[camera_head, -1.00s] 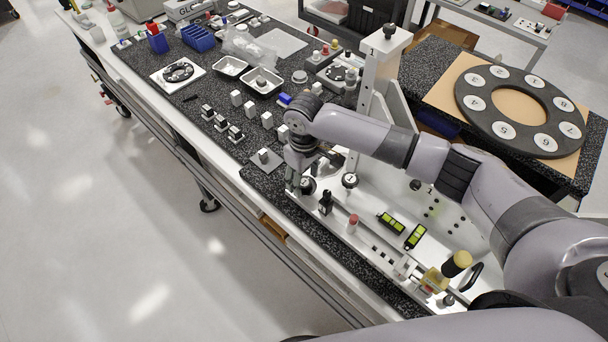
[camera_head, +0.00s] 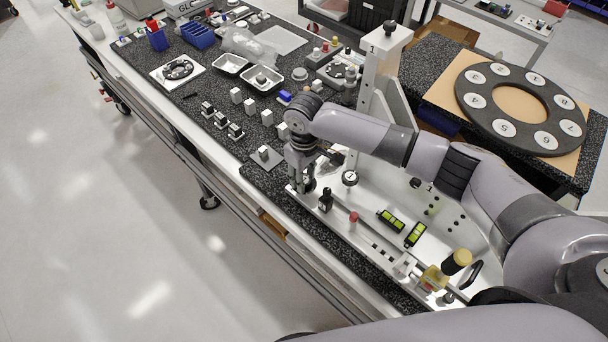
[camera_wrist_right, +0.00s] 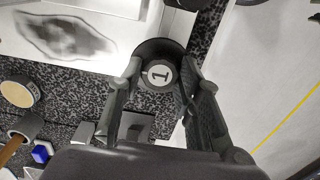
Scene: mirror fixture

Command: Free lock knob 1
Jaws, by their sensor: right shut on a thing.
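A dark round lock knob with a white "1" on its cap (camera_wrist_right: 158,73) sits between the fingers of my right gripper (camera_wrist_right: 160,75) in the right wrist view. The fingers are shut on the knob, one on each side. In the head view my right gripper (camera_head: 301,188) points down at the left end of the white mirror fixture (camera_head: 385,258), and the knob is mostly hidden there. My left gripper is not in view.
Another numbered knob (camera_head: 350,178) stands just right of the gripper. A tall white post (camera_head: 377,85) rises behind it. A black clamp (camera_head: 326,200) and a red-topped pin (camera_head: 353,217) stand in front. Small blocks and trays cover the bench's far part.

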